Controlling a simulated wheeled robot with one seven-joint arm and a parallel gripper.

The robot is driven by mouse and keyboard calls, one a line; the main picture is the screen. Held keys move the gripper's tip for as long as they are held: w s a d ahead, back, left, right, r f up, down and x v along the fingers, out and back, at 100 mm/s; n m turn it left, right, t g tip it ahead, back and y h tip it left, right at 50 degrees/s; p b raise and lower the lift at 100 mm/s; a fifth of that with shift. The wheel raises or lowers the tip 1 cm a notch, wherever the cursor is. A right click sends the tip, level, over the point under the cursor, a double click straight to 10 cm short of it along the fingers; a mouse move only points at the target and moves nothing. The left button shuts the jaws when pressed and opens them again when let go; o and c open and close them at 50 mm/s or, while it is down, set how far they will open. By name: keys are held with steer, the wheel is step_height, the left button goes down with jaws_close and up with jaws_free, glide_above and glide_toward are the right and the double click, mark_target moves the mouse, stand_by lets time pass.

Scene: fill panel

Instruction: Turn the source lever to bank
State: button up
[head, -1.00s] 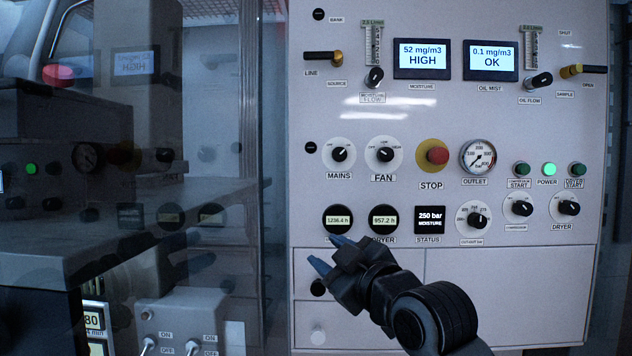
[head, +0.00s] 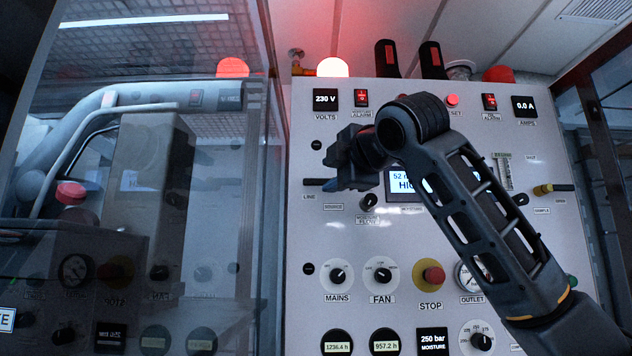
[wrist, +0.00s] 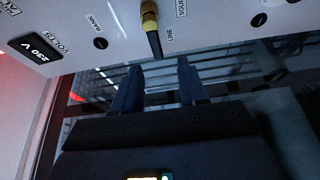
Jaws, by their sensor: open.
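The source lever (wrist: 152,30) has a brass hub and a black handle. In the wrist view its handle points toward the LINE label (wrist: 170,34), away from the BANK label (wrist: 95,22). In the head view only the handle end (head: 314,182) shows, level and pointing left; my gripper hides the hub. My gripper (wrist: 159,76) is open, its two blue fingers apart. The handle's tip lines up with the gap between them but appears short of the fingertips. In the head view the gripper (head: 337,186) is in front of the panel at the lever.
The moisture display (head: 398,185) is partly hidden behind my arm. The moisture flow knob (head: 369,201) is just below the gripper. A glass panel (head: 190,130) stands left of the control panel. A red lamp (head: 331,68) glows on top.

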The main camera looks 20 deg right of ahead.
mark_target(316, 182)
steer(key=w+p, duration=0.1)
steer(key=w, duration=0.4)
steer(key=w+p, duration=0.1)
steer(key=w, duration=0.1)
steer(key=shift+w+a+r+p, duration=0.2)
steer(key=shift+w+a+p, duration=0.05)
steer(key=shift+w+p, duration=0.1)
jaws_close()
